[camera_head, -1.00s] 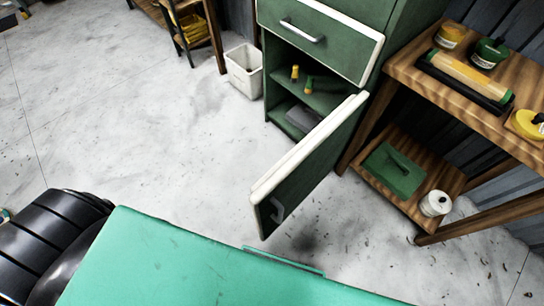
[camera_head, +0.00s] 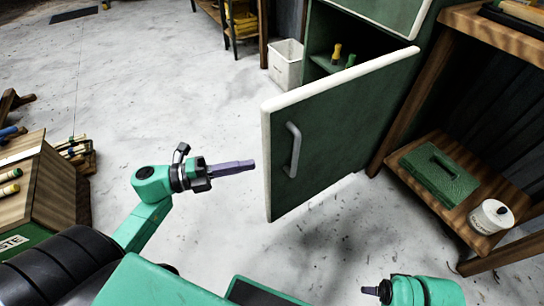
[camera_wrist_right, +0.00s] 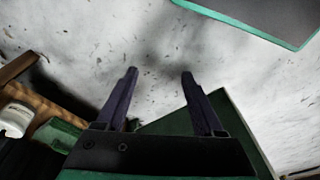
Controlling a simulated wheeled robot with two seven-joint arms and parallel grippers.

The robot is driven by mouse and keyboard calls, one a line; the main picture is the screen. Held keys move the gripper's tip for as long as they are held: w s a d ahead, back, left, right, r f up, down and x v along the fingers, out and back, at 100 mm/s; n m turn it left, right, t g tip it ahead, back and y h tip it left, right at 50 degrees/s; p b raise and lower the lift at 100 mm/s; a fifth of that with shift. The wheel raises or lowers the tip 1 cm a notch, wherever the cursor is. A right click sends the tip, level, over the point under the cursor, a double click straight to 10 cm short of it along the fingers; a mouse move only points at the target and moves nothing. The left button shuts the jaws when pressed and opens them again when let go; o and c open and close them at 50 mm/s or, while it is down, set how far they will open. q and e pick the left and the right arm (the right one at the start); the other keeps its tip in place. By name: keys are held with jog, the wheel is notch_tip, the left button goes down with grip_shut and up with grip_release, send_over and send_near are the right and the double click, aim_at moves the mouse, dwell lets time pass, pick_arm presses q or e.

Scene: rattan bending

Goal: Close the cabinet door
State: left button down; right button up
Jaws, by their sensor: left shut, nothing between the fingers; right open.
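The green cabinet door (camera_head: 335,130) with a pale edge stands wide open in the head view, swung out from the green cabinet (camera_head: 385,15). Its grey handle (camera_head: 293,150) is on the face toward me. My left gripper (camera_head: 254,164) is shut and empty, its purple fingers pointing right, a little left of the door's free edge; I cannot tell whether they touch it. My right gripper (camera_head: 366,290) is at the bottom right of the head view. In the right wrist view its two fingers (camera_wrist_right: 158,78) are apart and empty, with a green panel partly hidden behind them.
A white bin (camera_head: 286,65) stands left of the cabinet. The floor between is clear.

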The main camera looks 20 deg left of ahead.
aim_at(264, 149)
pick_arm(q)
jog(key=w+d, duration=0.1)
jog(key=w, duration=0.1)
jog(key=w+d+b, duration=0.1)
jog(key=w, duration=0.1)
jog(key=w+d, duration=0.1)
jog(key=w, duration=0.1)
jog(key=shift+d, duration=0.25)
jog(key=shift+w+a, duration=0.2)
jog(key=shift+a, duration=0.15)
pick_arm(e)
jog(key=shift+w+a+r+t, duration=0.15)
jog(key=shift+a+r, duration=0.15)
jog(key=shift+r, duration=0.15)
jog(key=shift+s+a+r+t, duration=0.15)
jog(key=shift+a+r, duration=0.1)
jog(key=shift+r, duration=0.15)
jog(key=shift+w, duration=0.1)
